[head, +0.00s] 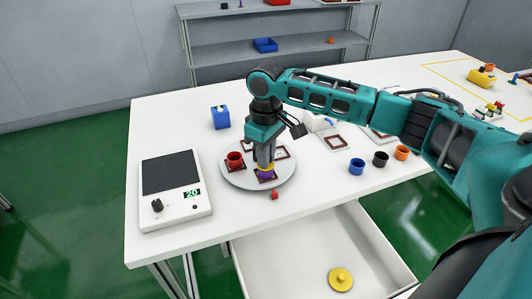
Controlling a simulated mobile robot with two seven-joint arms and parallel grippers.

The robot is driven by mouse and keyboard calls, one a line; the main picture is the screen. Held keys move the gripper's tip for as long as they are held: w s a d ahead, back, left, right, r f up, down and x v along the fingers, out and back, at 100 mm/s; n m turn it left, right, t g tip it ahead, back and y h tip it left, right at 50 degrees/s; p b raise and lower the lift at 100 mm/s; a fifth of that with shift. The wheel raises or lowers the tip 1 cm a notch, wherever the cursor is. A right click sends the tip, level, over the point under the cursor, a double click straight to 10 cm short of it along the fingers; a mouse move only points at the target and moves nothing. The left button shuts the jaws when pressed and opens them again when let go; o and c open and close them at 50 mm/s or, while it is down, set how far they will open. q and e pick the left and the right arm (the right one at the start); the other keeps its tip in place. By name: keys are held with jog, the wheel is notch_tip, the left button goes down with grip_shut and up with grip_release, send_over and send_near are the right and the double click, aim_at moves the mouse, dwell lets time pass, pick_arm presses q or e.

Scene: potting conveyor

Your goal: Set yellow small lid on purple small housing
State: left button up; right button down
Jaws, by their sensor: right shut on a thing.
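My right gripper (265,164) points straight down over the round grey turntable plate (236,182). It is shut on the small yellow lid (267,168), of which only a thin yellow edge shows below the fingers. The purple small housing (266,176) stands on the plate directly under the lid, in a dark square frame. Lid and housing look in contact or very close; I cannot tell whether the lid is seated. My left gripper is not in view.
A red cup (235,160) stands on the plate's left. A small red block (274,195) lies near its front edge. A scale (173,190) is left, a blue box (220,117) behind. Blue (356,166), black and orange cups stand right. An open drawer below holds another yellow lid (340,279).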

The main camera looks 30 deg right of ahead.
jog(key=shift+f, duration=0.2)
jog(key=c, duration=1.1)
grip_release()
jog(key=shift+o, duration=0.2)
notch_tip(320, 180, up, 13)
jog(key=shift+a, duration=0.1)
